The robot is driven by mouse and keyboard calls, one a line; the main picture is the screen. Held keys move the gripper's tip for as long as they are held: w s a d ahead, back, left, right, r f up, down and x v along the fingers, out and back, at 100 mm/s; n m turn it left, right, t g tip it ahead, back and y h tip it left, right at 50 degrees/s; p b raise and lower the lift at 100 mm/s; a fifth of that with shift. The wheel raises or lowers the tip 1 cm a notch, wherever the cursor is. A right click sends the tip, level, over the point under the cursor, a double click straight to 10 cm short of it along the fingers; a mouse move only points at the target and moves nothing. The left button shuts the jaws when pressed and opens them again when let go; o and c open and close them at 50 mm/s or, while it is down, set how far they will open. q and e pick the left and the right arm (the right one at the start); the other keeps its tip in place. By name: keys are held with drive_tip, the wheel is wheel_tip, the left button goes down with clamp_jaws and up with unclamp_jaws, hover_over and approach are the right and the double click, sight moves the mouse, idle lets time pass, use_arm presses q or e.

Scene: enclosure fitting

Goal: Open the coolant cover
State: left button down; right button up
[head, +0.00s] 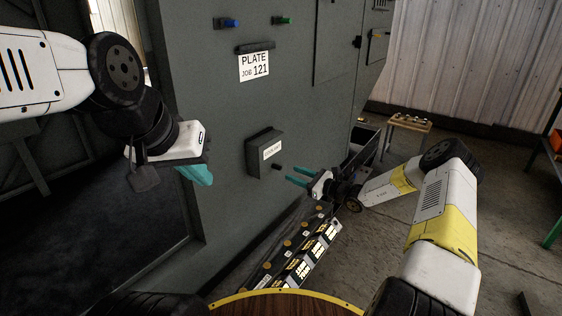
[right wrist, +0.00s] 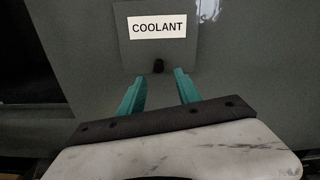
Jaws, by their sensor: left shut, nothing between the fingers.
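The coolant cover (head: 265,153) is a dark grey box on the machine's grey wall, with a white label and a small black knob (head: 276,167) at its lower edge. It looks closed. In the right wrist view the cover (right wrist: 205,50) fills the upper middle, its label reads COOLANT, and the knob (right wrist: 158,66) sits below the label. My right gripper (head: 292,176) is open and empty, just short of the knob, which appears between and beyond its teal fingertips (right wrist: 159,78). My left gripper (head: 199,175) is shut and empty, to the left of the cover and apart from it.
A PLATE JOB 121 card (head: 254,66) hangs above the cover, with a blue button (head: 229,23) and a green button (head: 283,20) higher up. A rack of labelled items (head: 300,262) runs along the machine's foot. A small wooden table (head: 408,123) stands at the back right.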

sight(281, 169)
drive_tip(key=x, duration=0.7)
drive_tip(key=shift+a, duration=0.2)
clamp_jaws()
idle(1.2)
